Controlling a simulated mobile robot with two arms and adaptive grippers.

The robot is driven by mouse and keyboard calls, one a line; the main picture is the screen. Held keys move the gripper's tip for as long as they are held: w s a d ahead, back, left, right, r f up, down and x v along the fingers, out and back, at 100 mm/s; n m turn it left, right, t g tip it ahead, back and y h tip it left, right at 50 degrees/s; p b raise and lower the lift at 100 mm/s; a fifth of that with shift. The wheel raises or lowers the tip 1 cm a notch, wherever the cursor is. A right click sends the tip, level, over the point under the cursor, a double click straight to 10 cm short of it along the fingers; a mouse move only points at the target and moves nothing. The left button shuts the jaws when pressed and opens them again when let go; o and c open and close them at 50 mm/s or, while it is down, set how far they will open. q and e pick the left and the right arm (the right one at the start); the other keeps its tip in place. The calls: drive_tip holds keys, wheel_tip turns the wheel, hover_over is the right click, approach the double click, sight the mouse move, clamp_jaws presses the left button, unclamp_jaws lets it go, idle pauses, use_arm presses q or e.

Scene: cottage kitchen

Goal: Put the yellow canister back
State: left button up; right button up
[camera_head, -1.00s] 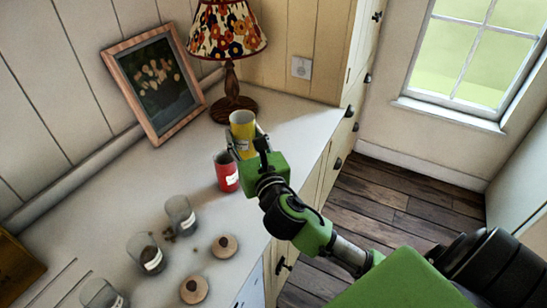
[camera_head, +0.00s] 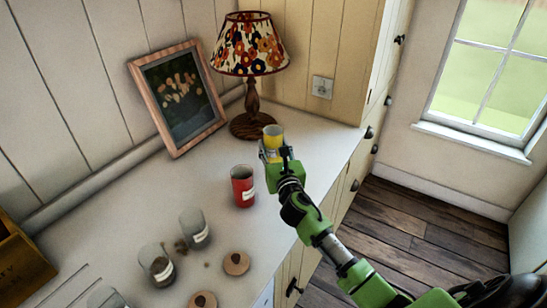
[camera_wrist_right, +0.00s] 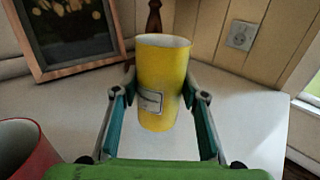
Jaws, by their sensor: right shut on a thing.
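The yellow canister (camera_head: 274,135) is upright, open at the top, with a small label on its side. My right gripper (camera_head: 272,153) is shut on it, near the lamp's base on the counter. In the right wrist view the yellow canister (camera_wrist_right: 163,70) stands between the two fingers (camera_wrist_right: 160,98). I cannot tell whether its bottom touches the counter. A red canister (camera_head: 242,186) stands to the left and nearer on the counter; its rim also shows in the wrist view (camera_wrist_right: 22,150). My left gripper is not in view.
A lamp with a floral shade (camera_head: 249,46) and a framed picture (camera_head: 180,97) stand at the back. Glass jars (camera_head: 194,229), round wooden lids (camera_head: 236,263) and dark crumbs lie at the front left. The counter (camera_head: 325,136) is clear right of the canister.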

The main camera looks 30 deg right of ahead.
sight(274, 155)
drive_tip(key=shift+w+d+f, duration=0.2)
drive_tip(key=shift+w+f, duration=0.25)
drive_tip(key=shift+f, duration=0.1)
drive_tip(key=shift+w+d+f+b, duration=0.15)
drive_tip(key=shift+f+b, duration=0.55)
drive_tip(key=shift+f, duration=1.05)
drive_tip(key=shift+f, duration=0.1)
drive_tip(key=o, duration=1.3)
drive_tip(key=shift+c, duration=0.2)
